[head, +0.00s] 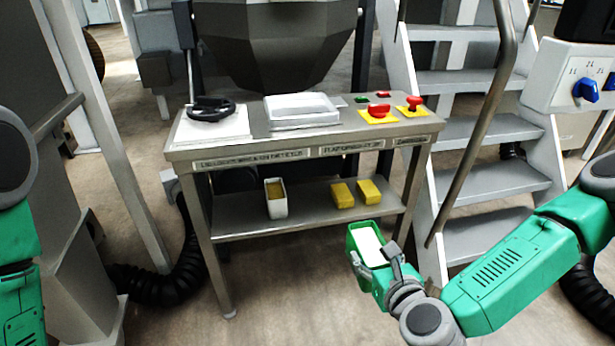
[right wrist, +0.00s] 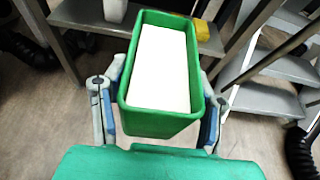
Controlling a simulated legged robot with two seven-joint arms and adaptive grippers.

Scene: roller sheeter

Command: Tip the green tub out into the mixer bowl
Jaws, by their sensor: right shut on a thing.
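The green tub (right wrist: 160,122) is held upright in my right gripper (right wrist: 158,108), with a finger on each side of it. It is filled with something flat and white near the rim. In the head view the tub (head: 352,241) is in front of the steel table's right part, at about the height of its lower shelf. A dark grey faceted vessel (head: 285,48) hangs behind the table at the top; its upper part is cut off, and I cannot tell whether it is the mixer bowl. My left arm shows at the left edge, but its gripper is out of view.
The steel table (head: 255,149) carries a black handwheel (head: 211,108), a white tray (head: 300,109) and red push buttons (head: 379,110). Its lower shelf (head: 240,218) holds a white container (head: 276,199) and yellow blocks (head: 342,195). Metal stairs (head: 478,137) with a handrail stand at right.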

